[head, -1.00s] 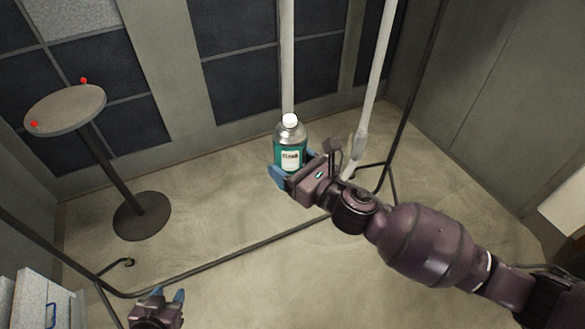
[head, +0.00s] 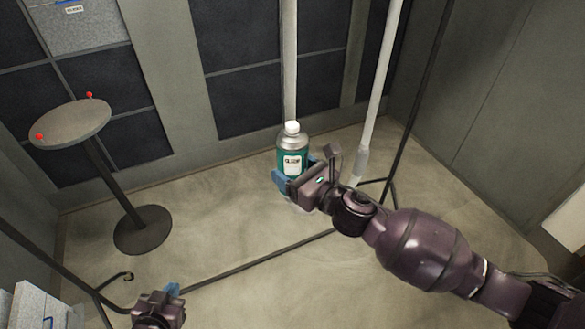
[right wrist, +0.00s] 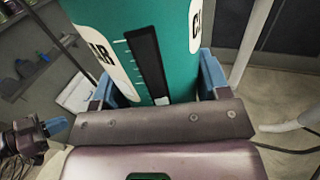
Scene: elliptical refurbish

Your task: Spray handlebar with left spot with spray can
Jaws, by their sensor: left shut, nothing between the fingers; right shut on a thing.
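The spray can (head: 293,150) is a teal bottle with a white cap and white label. My right gripper (head: 296,178) is shut around it and holds it upright above the floor. The can also fills the top of the right wrist view (right wrist: 180,45), between the blue fingers. Two long pale tubes hang behind it, apparently handlebars: one tube (head: 289,70) directly behind the can, the other tube (head: 378,85) to its right. I cannot make out a spot on either. My left gripper (head: 173,290) is shut and empty at the lower left.
A round stand (head: 66,124) with red knobs is at the left. A dark metal frame (head: 240,263) runs low across the floor and up beside the right tube. A grey cabinet (head: 28,302) is at the lower left corner. Open floor lies between.

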